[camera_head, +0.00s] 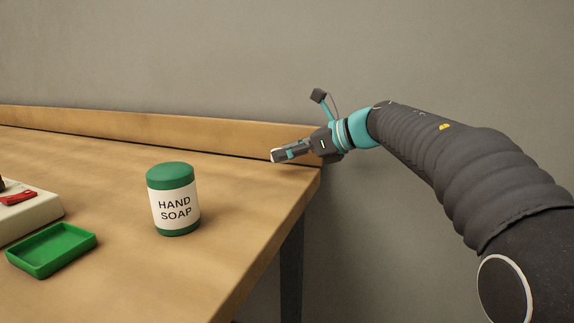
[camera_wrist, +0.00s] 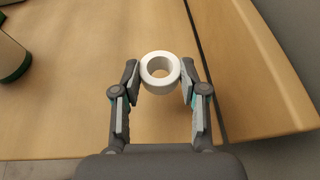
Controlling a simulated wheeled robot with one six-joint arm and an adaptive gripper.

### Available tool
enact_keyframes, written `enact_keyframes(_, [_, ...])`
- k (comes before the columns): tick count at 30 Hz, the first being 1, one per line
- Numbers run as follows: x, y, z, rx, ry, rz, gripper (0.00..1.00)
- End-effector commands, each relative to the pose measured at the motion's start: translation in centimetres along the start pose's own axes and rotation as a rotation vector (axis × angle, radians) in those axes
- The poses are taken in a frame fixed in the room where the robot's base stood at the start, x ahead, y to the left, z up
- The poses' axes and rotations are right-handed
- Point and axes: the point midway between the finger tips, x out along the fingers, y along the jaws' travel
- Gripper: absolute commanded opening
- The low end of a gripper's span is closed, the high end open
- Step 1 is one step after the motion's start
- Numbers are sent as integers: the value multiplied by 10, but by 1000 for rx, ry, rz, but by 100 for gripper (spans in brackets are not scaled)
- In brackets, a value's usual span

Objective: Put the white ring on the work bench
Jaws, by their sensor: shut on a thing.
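The white ring (camera_wrist: 160,85) is between the two fingertips of my gripper (camera_wrist: 160,73) in the wrist view, with a finger against each side and its hole facing the camera. In the head view my gripper (camera_head: 278,156) is over the far right corner of the wooden work bench (camera_head: 115,175), near the back ledge. The bench top (camera_wrist: 100,110) lies below the ring in the wrist view. I cannot tell whether the ring touches it.
A green and white hand soap tub (camera_head: 174,200) stands on the bench, left of my gripper. A green tray (camera_head: 52,249) and a pale box with a red item (camera_head: 30,208) are farther left. A raised wooden ledge (camera_head: 180,132) runs along the back. Bench around my gripper is clear.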

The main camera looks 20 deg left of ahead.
Motion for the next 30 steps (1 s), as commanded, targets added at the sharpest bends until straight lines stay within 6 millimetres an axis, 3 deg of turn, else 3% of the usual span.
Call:
enact_keyframes(6, [12,1,-28,2,0,1,16])
enact_keyframes(19, [14,1,-33,0,0,1,16])
enact_keyframes(20, [14,1,-32,0,0,1,50])
enact_keyframes(22, [14,1,-32,0,0,1,68])
enact_keyframes(30, [13,1,-32,1,0,1,68])
